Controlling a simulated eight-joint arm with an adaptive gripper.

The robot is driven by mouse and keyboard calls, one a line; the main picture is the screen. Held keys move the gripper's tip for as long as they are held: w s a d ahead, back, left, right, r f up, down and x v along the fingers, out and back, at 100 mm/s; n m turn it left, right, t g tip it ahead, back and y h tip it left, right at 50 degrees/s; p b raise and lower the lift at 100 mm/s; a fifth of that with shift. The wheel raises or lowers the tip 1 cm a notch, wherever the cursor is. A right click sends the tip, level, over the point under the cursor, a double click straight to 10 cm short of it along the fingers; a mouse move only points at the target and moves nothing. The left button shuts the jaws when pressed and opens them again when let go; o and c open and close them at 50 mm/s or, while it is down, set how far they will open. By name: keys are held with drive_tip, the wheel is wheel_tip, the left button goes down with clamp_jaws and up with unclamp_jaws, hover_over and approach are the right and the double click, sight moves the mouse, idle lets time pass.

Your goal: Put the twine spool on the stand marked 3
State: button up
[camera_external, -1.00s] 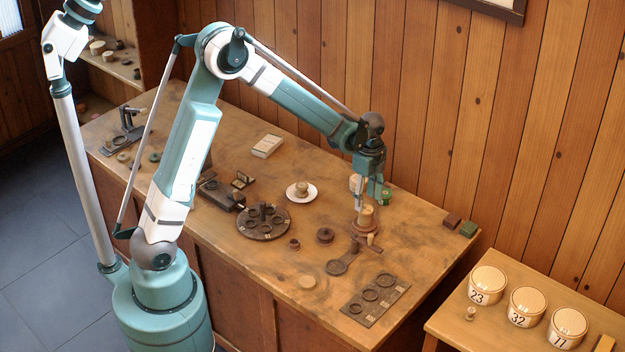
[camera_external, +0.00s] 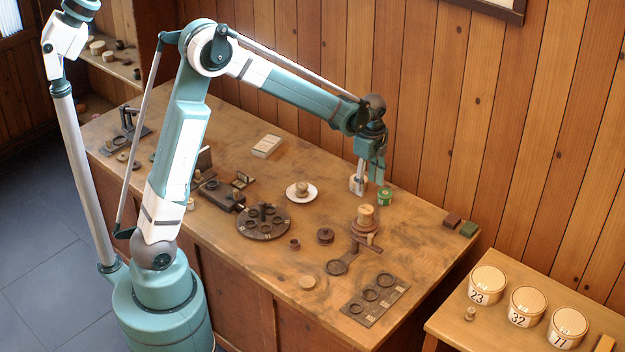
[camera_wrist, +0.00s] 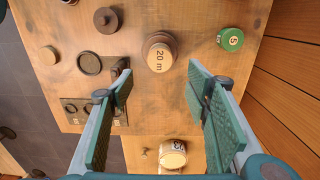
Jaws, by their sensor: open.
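A tan spool labelled "20 m" (camera_wrist: 159,55) appears to be the twine spool. In the external view the tan spool (camera_external: 366,214) stands upright on a round reddish-brown base (camera_external: 364,231); I cannot tell whether that base is a separate stand. My gripper (camera_external: 363,188) is raised above the table, up and left of the spool in the external view. In the wrist view my gripper (camera_wrist: 160,88) is open with nothing between its fingers, and the spool lies beyond them, apart. I cannot read a 3 on any stand.
A green tin marked 5 (camera_wrist: 230,39) stands near the wall. A dark plate with rings (camera_external: 376,299) lies at the table's front right. A round dark holder (camera_external: 263,237) and a white saucer (camera_external: 313,193) are left. Numbered tubs (camera_external: 488,284) stand on a side table.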

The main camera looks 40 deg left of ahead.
drive_tip(key=shift+r, duration=0.1)
drive_tip(key=s+a+r+n+t, duration=0.3)
drive_tip(key=s+a+r+n, duration=0.5)
drive_tip(key=s+a+r, duration=0.5)
drive_tip(key=s+a+r+n+t, duration=0.1)
drive_tip(key=s+a+n, duration=0.3)
drive_tip(key=s, duration=0.5)
drive_tip(key=s+a+r+n+t, duration=0.1)
drive_tip(key=s+a+n+t, duration=0.2)
drive_tip(key=s+n, duration=0.3)
drive_tip(key=s+a, duration=0.1)
drive_tip(key=s, duration=0.3)
